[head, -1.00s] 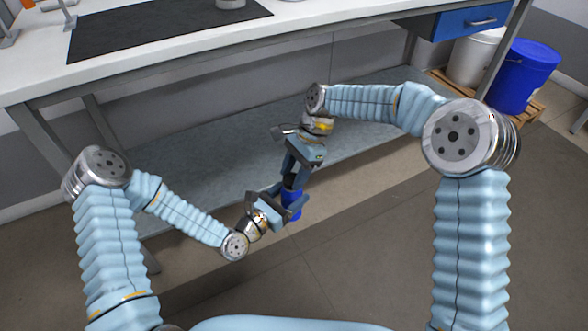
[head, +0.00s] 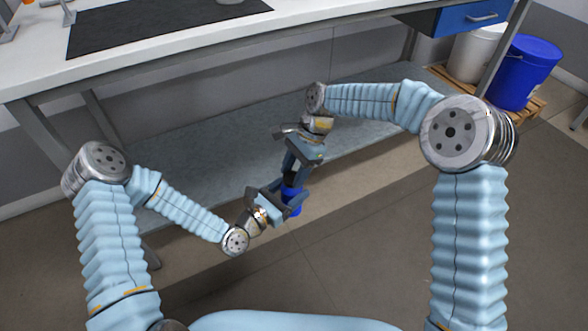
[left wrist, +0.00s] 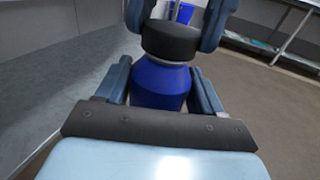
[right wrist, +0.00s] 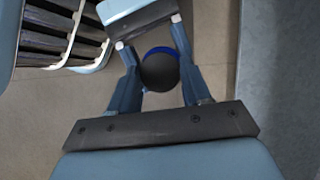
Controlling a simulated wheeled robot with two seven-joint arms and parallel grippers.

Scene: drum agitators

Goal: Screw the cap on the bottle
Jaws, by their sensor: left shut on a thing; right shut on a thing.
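The blue bottle (head: 294,206) is between the fingers of my left gripper (head: 281,201). In the left wrist view, the bottle (left wrist: 160,85) stands upright between both fingers. The black cap (left wrist: 170,42) sits over the bottle's neck, with a thin pale band showing between cap and shoulder. My right gripper (head: 293,177) comes down from above and is shut on the cap. In the right wrist view, the round cap (right wrist: 160,70) lies between its fingers, with a blue edge of the bottle behind it. I cannot tell how far the cap is threaded.
The white bench (head: 180,48) with a dark mat (head: 150,22) stands behind my arms, with a low grey shelf (head: 210,150) under it. A blue bucket (head: 525,72) and a white bucket (head: 472,55) stand on a pallet at the right. The floor in front is clear.

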